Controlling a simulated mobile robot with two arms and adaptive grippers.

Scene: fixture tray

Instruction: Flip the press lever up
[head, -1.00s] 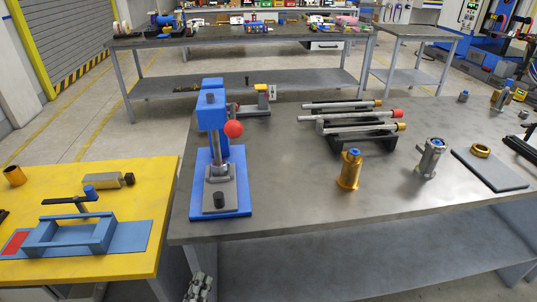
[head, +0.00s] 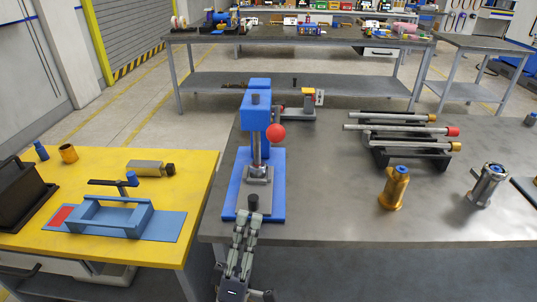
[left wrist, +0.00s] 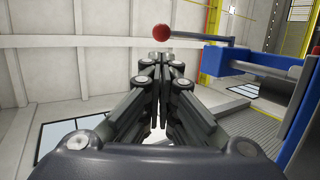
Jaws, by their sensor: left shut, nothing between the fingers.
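The blue press (head: 257,112) stands on its blue base plate (head: 232,195) near the front left of the grey table. Its red ball knob (head: 275,133) is beside the right of the press head. In the left wrist view the red knob (left wrist: 163,32) sits at the left end of a thin lever rod (left wrist: 187,36), which runs right towards the blue press body (left wrist: 245,62). My left gripper (head: 248,215) is shut and empty at the front of the press base, well below the knob and apart from it. My right gripper is not in view.
A yellow table (head: 190,200) with a light blue fixture (head: 110,215) is to the left. A black rack (head: 400,158) with metal rods, a brass part (head: 394,188) and a steel part (head: 487,185) stand right of the press. The tabletop between press and rack is clear.

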